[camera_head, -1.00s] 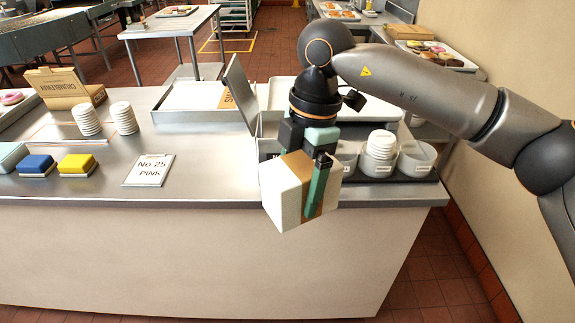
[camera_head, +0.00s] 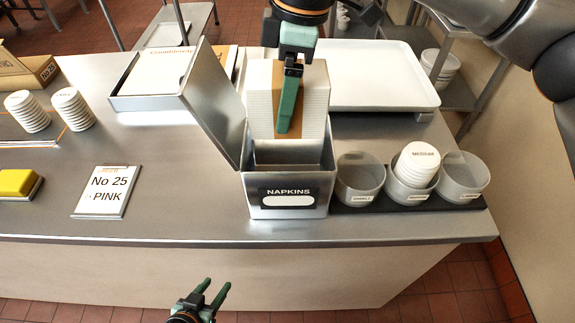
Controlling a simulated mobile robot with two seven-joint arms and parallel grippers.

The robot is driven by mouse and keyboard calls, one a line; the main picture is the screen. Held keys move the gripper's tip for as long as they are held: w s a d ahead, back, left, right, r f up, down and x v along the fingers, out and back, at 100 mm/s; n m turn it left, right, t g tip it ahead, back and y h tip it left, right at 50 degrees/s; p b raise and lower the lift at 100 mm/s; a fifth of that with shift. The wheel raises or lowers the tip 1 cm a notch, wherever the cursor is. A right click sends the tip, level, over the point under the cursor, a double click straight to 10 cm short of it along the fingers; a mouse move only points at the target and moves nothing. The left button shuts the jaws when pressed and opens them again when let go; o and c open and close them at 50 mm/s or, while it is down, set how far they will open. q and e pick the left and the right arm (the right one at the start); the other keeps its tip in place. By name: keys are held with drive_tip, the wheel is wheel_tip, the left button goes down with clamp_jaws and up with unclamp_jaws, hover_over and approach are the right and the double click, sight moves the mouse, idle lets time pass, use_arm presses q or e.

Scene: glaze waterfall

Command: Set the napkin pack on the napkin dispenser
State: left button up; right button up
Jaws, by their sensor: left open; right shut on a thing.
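The napkin pack (camera_head: 314,103) is a white block of stacked napkins with a brown band. My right gripper (camera_head: 287,115) is shut on it from above, with a green finger over the band. The pack is upright over the open top of the napkin dispenser (camera_head: 263,200), a metal box labelled NAPKINS. The pack's lower edge is at or just inside the dispenser's back; I cannot tell whether it touches. The dispenser's lid (camera_head: 213,105) stands open to the left. My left gripper (camera_head: 213,288) is open and empty in front of the counter, low in the view.
Right of the dispenser, several cups sit on a dark tray (camera_head: 445,205), the middle one holding a stack of white lids (camera_head: 417,163). A white tray (camera_head: 385,75) lies behind. A sign (camera_head: 104,192) and yellow block (camera_head: 17,183) lie left. The front counter is clear.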

wheel_tip(320, 180, down, 17)
drive_tip(key=shift+p, duration=1.25)
drive_tip(key=shift+f, duration=0.4)
drive_tip(key=shift+f, duration=0.2)
drive_tip(key=o, duration=1.4)
drive_tip(key=shift+c, duration=0.2)
drive_tip(key=shift+r, duration=0.1)
